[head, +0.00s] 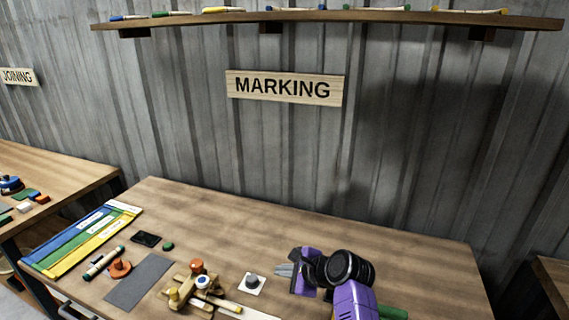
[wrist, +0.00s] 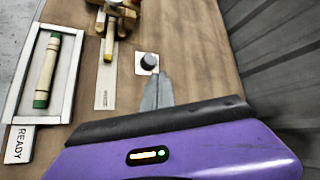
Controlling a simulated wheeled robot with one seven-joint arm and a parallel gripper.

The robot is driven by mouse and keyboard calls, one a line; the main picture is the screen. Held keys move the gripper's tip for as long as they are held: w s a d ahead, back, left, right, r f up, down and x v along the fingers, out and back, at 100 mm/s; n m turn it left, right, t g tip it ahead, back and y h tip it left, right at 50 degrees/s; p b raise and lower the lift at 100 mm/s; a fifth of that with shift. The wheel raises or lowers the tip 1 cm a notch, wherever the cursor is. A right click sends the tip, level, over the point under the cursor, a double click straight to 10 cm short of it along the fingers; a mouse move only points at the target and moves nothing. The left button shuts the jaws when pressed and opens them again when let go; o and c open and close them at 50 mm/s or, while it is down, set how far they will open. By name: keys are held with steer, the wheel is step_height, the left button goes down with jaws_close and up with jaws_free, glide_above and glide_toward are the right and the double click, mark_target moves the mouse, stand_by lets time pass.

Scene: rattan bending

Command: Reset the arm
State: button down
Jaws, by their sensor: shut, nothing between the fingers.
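My arm, purple and black, reaches over the right part of the wooden table (head: 400,245) in the head view. My gripper (head: 281,270) points left, its grey fingers together and empty. In the wrist view my gripper (wrist: 161,82) shows its fingers closed, just below a dark round knob on a white square plate (wrist: 140,66). In the head view this knob (head: 252,281) stands left of the fingertips, apart from them. I cannot tell the height of the fingers above the table.
A wooden jig (head: 197,287) with an orange knob, a grey mat (head: 139,280), an orange stand (head: 119,268) and a coloured board (head: 82,238) lie to the left. A white tray (wrist: 68,85) marked READY holds a green-ended rattan piece (wrist: 47,68). A corrugated wall stands behind.

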steer(key=s+d+n+t+h, duration=0.2)
steer(key=s+d+n, duration=0.1)
steer(key=d, duration=0.3)
steer(key=s+d+f+n+t+h+b, duration=0.1)
steer(key=s+d+n+t+h, duration=0.1)
steer(key=s+d+n+t, duration=0.1)
steer(key=s+d+f+n+t+h+b, duration=0.1)
steer(key=s+d+n+t, duration=0.2)
steer(key=s+d, duration=0.3)
steer(key=shift+d+n+h, duration=0.4)
steer(key=shift+d+n, duration=0.4)
steer(key=shift+d, duration=1)
steer(key=s+d+r+n+b, duration=0.1)
steer(key=s+n+b, duration=0.1)
steer(key=s, duration=1.8)
steer(key=s+d+r+n+h+b, duration=0.1)
steer(key=s+n, duration=0.4)
steer(key=s, duration=1.6)
steer(key=shift+s+r+h+b, duration=0.3)
steer(key=shift+r+b, duration=0.25)
steer(key=shift+b, duration=0.7)
